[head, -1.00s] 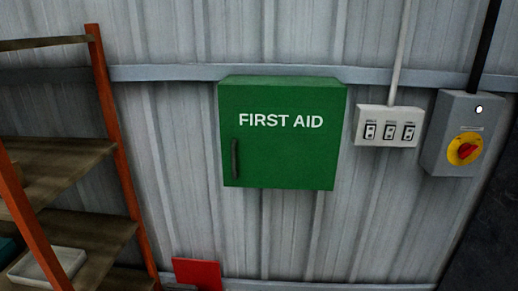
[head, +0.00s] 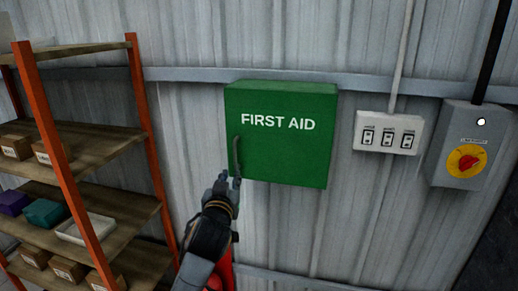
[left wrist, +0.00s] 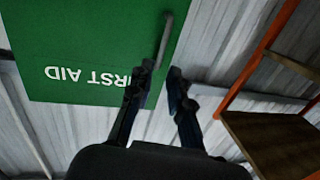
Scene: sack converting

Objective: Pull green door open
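The green door (head: 285,150) of the wall-mounted FIRST AID cabinet looks shut, flat on its box. Its dark vertical handle (head: 237,152) is near the door's left edge. My left gripper (head: 229,181) is just below the handle's lower end in the head view. In the left wrist view the door (left wrist: 85,40) appears upside down, with the handle (left wrist: 164,40) just beyond the open fingers (left wrist: 160,78), roughly in line with the gap between them. The fingers are empty; I cannot tell whether they touch the handle. My right gripper is not in view.
An orange-framed shelf rack (head: 150,140) with boxes and a white tray (head: 86,229) stands left of the cabinet. A switch panel (head: 388,133) and a grey box with a red-yellow rotary switch (head: 466,160) are on the wall to the right. A red object (head: 222,270) is partly behind my arm.

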